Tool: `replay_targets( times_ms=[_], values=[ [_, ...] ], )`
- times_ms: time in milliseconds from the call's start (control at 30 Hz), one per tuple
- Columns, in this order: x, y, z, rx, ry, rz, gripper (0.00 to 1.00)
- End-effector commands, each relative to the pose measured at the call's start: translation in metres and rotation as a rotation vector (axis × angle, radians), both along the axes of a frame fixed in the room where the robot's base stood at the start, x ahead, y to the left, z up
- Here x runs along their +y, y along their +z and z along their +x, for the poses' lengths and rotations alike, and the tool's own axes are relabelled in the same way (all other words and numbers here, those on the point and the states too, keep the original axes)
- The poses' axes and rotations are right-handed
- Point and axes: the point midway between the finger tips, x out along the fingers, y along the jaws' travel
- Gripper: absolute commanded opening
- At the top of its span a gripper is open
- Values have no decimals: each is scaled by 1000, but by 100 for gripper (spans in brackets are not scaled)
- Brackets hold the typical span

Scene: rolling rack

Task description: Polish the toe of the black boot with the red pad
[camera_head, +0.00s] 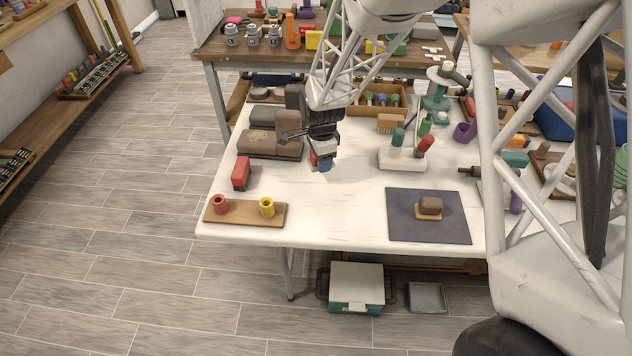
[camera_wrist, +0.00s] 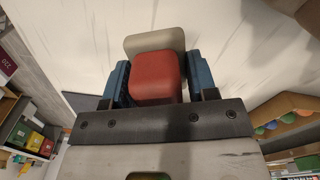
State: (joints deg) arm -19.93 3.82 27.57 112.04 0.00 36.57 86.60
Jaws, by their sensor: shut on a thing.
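My gripper (camera_head: 322,161) is over the white table, right of the boot-like shapes. In the wrist view its two blue fingers (camera_wrist: 158,78) are shut on a red pad (camera_wrist: 157,76) with a pale grey-beige layer at its far side. In the head view the fingers mostly hide the pad. A blocky dark boot shape (camera_head: 262,117) with an upright part lies at the table's left. A browner, similar block (camera_head: 257,143) is in front of it. I cannot tell surely which is the black boot. The held pad is apart from both.
A second red block (camera_head: 241,173) stands at the left edge. A wooden board (camera_head: 244,220) holds a red and a yellow cup. A dark mat (camera_head: 400,233) carries a brown block. A white holder (camera_head: 402,158) with coloured handles stands right of my gripper. The table's front middle is clear.

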Motion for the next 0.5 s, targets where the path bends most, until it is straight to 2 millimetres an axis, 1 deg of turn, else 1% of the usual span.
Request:
replay_targets(
  times_ms=[33,100,167,200,367,500],
  values=[
    [-4,1,18,-1,27,0,34],
    [-9,2,41,0,76,0,34],
    [-14,4,59,0,117,0,34],
    [-16,4,72,-1,145,0,34],
    [-31,7,118,-1,249,0,34],
    [-47,9,157,0,338,0,34]
  ],
)
